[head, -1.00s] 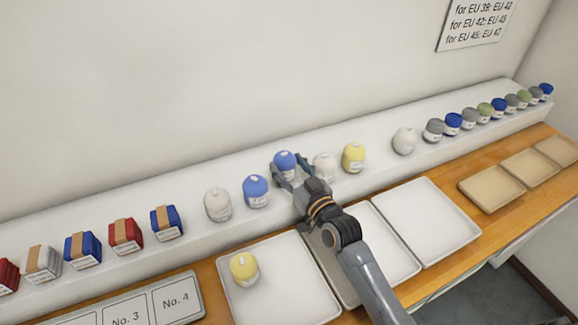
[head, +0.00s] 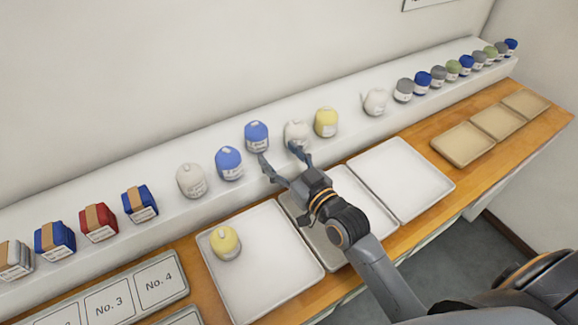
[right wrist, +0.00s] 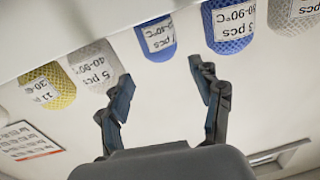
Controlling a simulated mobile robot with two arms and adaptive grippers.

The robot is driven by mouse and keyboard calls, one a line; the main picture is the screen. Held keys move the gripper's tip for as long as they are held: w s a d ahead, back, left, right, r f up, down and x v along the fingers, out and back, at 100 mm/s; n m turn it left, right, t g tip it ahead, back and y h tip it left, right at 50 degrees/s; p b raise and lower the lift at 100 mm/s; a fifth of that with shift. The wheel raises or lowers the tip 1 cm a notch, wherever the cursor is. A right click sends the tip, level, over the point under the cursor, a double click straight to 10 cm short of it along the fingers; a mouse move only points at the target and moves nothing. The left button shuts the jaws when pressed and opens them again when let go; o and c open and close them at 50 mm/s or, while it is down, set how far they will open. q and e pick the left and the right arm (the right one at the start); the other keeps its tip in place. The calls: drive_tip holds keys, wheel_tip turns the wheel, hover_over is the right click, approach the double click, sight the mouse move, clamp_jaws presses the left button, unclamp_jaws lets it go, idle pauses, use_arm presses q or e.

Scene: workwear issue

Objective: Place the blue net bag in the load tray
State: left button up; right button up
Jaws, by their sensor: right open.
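A dark blue net bag (head: 257,136) with a white label stands upright on the white shelf. A lighter blue net bag (head: 228,163) stands just left of it. My right gripper (head: 278,153) is open and empty in front of the shelf, its fingers apart, short of the dark blue bag and the white bag beside it. In the right wrist view the dark blue bag (right wrist: 155,38) appears beyond the open fingers (right wrist: 160,75), not touched. White trays lie below: a left one (head: 262,285) holding a yellow bag, a middle one partly hidden by my arm, and an empty right one (head: 402,178). My left gripper is not visible.
A white bag (head: 296,134) and a yellow bag (head: 326,122) stand close right of the dark blue bag. Strapped bundles (head: 99,222) stand at the left of the shelf, several small bags at the far right. Tan trays (head: 463,143) lie at the right; numbered cards at front left.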

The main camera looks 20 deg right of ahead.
drive_tip(key=v, duration=0.2)
drive_tip(key=shift+s+d, duration=0.15)
drive_tip(key=shift+s, duration=0.15)
drive_tip(key=shift+o, duration=0.3)
drive_tip(key=shift+s+r, duration=0.1)
drive_tip(key=shift+s, duration=0.2)
drive_tip(key=n+g+y+p, duration=0.1)
drive_tip(key=n+g+p, duration=0.15)
drive_tip(key=p, duration=0.35)
approach(262, 133)
wheel_tip(262, 133, up, 2)
drive_tip(key=s, duration=0.2)
drive_tip(key=d+g, duration=0.1)
drive_tip(key=shift+m, duration=0.45)
drive_tip(key=p+x, duration=0.1)
drive_tip(key=x, duration=0.3)
drive_tip(key=p+x, duration=0.1)
drive_tip(key=x, duration=0.9)
drive_tip(key=shift+s+f+p, duration=0.1)
drive_tip(key=shift+f+p, duration=0.3)
drive_tip(key=shift+d, duration=0.1)
drive_tip(key=shift+s, duration=0.1)
drive_tip(key=shift+c, duration=0.4)
drive_tip(key=c, duration=1)
drive_tip(key=shift+r, duration=0.1)
